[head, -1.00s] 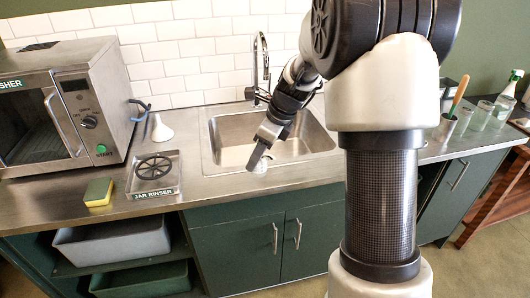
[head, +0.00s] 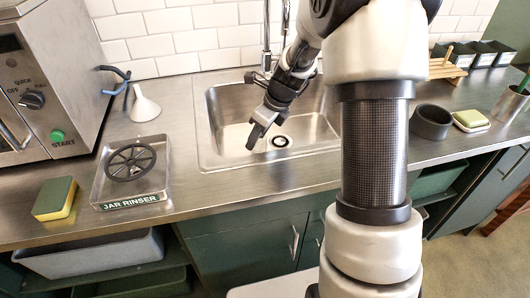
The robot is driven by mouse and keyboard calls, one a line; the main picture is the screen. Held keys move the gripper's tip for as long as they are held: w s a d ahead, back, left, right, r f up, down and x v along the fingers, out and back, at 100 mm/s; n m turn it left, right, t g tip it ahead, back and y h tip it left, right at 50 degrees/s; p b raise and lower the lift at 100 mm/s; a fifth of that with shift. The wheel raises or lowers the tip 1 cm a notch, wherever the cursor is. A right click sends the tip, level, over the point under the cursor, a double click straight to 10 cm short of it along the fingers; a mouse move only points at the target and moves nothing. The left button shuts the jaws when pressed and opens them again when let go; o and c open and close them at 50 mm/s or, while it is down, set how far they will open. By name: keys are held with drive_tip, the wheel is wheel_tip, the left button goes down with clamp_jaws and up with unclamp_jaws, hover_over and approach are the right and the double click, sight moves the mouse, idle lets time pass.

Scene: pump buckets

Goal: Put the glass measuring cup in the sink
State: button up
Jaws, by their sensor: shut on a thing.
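My gripper (head: 258,137) hangs over the sink (head: 208,135), its fingers tilted down to the left. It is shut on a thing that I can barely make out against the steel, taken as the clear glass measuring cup. The cup's outline, level and tilt cannot be told. The sink is a steel basin set in the counter, with a round drain just right of the fingertips. I cannot tell whether the held thing touches the basin.
A faucet (head: 266,45) stands behind the sink. Left are a jar rinser (head: 130,170), a sponge (head: 54,198), a white funnel (head: 144,106) and a microwave (head: 40,90). Right of my arm are a dark bowl (head: 431,122) and a soap dish (head: 471,121).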

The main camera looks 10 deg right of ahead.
sight(258, 151)
drive_tip(key=shift+f+b, duration=0.8)
drive_tip(key=shift+f, duration=2.25)
drive_tip(key=shift+f, duration=0.15)
drive_tip(key=o, duration=1.1)
